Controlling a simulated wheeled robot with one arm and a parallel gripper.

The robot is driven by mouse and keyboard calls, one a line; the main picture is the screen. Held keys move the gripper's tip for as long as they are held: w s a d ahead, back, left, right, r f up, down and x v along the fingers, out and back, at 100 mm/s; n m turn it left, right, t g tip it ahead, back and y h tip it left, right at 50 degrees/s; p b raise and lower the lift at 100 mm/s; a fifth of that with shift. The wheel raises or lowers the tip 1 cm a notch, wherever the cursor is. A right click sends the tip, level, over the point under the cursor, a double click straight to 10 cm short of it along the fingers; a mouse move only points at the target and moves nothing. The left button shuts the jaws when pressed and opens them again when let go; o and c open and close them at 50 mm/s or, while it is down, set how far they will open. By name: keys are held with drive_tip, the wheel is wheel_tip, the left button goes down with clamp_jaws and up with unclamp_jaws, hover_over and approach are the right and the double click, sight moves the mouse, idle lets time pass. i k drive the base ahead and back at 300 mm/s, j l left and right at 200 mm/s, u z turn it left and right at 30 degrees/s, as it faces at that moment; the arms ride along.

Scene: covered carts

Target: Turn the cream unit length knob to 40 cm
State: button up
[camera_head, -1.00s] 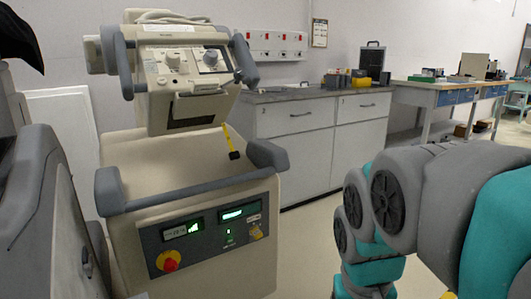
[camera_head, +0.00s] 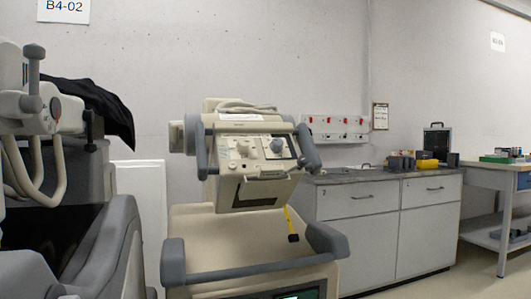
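The cream unit (camera_head: 250,225) stands in the middle of the camera_head view. Its tilted head carries a sloped control panel between two grey handles. On the panel are a pale knob (camera_head: 243,147) on the left and a knob with a dark round dial (camera_head: 277,146) on the right. The labels and scale marks are too small to read, so I cannot tell which knob sets length or where it points. Nothing touches the panel. My gripper is not in view.
Another unit (camera_head: 120,245) with a black cover (camera_head: 100,105) stands close on the left. A grey cabinet (camera_head: 385,225) and a workbench (camera_head: 495,180) stand to the right. A yellow strap (camera_head: 288,221) hangs below the unit's head. A grey bumper rail (camera_head: 250,272) crosses the unit's front.

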sight(277, 145)
drive_tip(key=i+l+u, duration=0.1)
drive_tip(key=l+u, duration=0.6)
drive_tip(key=i+l+u, duration=0.1)
drive_tip(key=l+u, duration=0.2)
drive_tip(key=l, duration=0.45)
drive_tip(key=k+l+u, duration=0.1)
drive_tip(key=l, duration=0.3)
drive_tip(key=k+l, duration=0.1)
drive_tip(key=l, duration=0.35)
drive_tip(key=k, duration=0.5)
